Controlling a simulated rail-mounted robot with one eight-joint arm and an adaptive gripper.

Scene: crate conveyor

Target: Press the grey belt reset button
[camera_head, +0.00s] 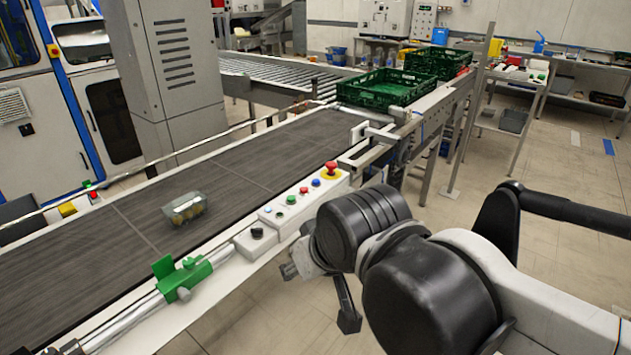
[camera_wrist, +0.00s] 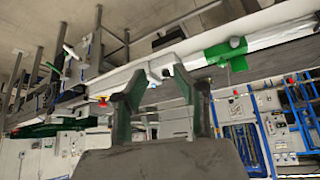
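The control panel (camera_head: 301,202) lies along the near edge of the conveyor in the head view. It carries small green, red and blue buttons and pale round spots near its left end; which one is the grey reset button I cannot tell. A grey box with a black knob (camera_head: 257,232) sits just left of it. A red mushroom button (camera_head: 331,168) on yellow stands at its right end and also shows in the wrist view (camera_wrist: 103,100). My gripper (camera_wrist: 158,92) is open and empty, its two fingers apart with the panel area beyond them. In the head view my arm partly hides it.
A clear plastic punnet (camera_head: 185,208) sits on the dark belt (camera_head: 110,255). A green clamp (camera_head: 183,277) is on the near rail. Green crates (camera_head: 385,88) stand at the belt's far end. The floor (camera_head: 565,165) right of the conveyor is largely free.

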